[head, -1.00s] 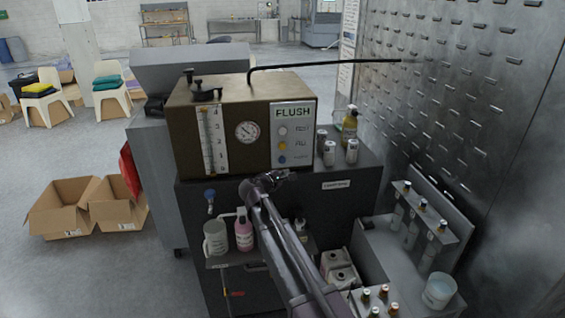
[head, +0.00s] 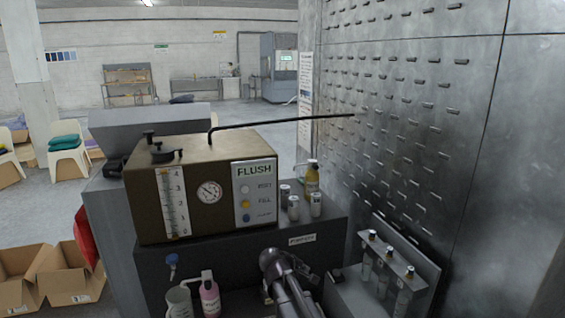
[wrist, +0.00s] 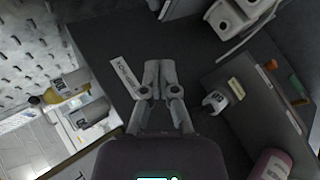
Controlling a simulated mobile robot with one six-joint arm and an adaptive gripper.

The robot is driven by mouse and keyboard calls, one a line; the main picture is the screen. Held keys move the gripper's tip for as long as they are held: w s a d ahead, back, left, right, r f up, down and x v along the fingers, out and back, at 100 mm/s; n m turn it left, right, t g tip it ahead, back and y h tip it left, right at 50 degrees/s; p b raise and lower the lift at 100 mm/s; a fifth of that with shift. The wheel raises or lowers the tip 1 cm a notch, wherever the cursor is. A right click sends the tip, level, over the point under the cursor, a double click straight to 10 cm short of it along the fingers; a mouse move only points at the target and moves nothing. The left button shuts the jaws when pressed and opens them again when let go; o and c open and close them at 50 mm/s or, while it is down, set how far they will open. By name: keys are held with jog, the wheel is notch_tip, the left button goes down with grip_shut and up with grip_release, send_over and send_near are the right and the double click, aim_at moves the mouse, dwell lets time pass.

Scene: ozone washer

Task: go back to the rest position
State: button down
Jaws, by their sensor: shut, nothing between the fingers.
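The ozone washer is a brown box with a gauge, a scale and a white FLUSH panel (head: 254,194) with several buttons, and it sits on a dark cabinet (head: 330,228) in the head view. My arm comes up from the bottom of that view, and its end is in front of the cabinet, below and right of the panel. The fingertips cannot be made out there. In the wrist view my gripper (wrist: 160,70) is shut and empty, its fingers together over the dark cabinet face beside a white label (wrist: 125,76).
Small white canisters (head: 293,208) and an amber bottle (head: 312,178) stand on the cabinet right of the washer. A pink bottle (head: 210,298) and a white jug (head: 178,302) are at lower left. A bottle rack (head: 390,262) and metal wall (head: 410,120) bound the right side.

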jog(key=s+d+f+m+g+y, duration=0.3)
jog(key=s+d+m, duration=0.2)
jog(key=s, duration=0.6)
jog(key=s+d+f+m+g+y, duration=0.3)
jog(key=s+d+m+g+y, duration=0.1)
jog(key=s, duration=0.6)
jog(key=shift+s+d+f+m, duration=0.2)
jog(key=shift+s+d+m, duration=0.15)
jog(key=shift+d+m, duration=0.3)
jog(key=shift+a, duration=0.1)
dwell(5.2)
